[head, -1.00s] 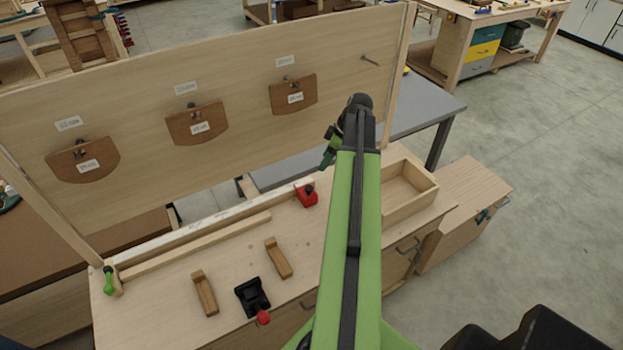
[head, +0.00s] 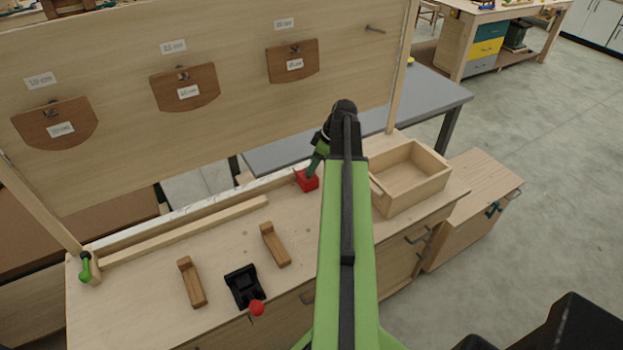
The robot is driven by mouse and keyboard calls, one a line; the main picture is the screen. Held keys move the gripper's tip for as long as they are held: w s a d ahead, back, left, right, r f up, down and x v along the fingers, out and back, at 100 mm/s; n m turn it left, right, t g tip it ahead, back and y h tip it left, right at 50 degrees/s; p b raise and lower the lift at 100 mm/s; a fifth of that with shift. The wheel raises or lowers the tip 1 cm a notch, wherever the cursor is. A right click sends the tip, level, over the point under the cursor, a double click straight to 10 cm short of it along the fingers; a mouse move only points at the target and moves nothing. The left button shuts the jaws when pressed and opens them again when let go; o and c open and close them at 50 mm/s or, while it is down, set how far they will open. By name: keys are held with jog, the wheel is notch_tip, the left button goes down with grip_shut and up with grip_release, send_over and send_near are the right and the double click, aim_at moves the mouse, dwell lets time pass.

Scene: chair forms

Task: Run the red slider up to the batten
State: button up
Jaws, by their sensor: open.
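The red slider (head: 307,181) is a small red block at the back of the workbench, by the right end of the white strip along the bench's back edge. A long pale wooden batten (head: 185,233) lies along that strip, to the left of the slider with a gap between them. My gripper (head: 313,172) points down at the slider's top from my green arm. Its fingers are small and dark here and partly merge with the slider, so contact is unclear. The gripper is open.
An open wooden box (head: 412,180) stands on the bench's right end. Two wooden blocks (head: 191,282) (head: 275,245) and a black device with a red knob (head: 245,287) stand at the front. A green-handled clamp (head: 86,267) is at the left end. An upright panel (head: 230,110) with hanging brown templates rises behind.

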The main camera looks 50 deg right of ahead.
jog(key=shift+b+x, duration=0.6)
jog(key=shift+x, duration=0.55)
grip_shut()
dwell(0.6)
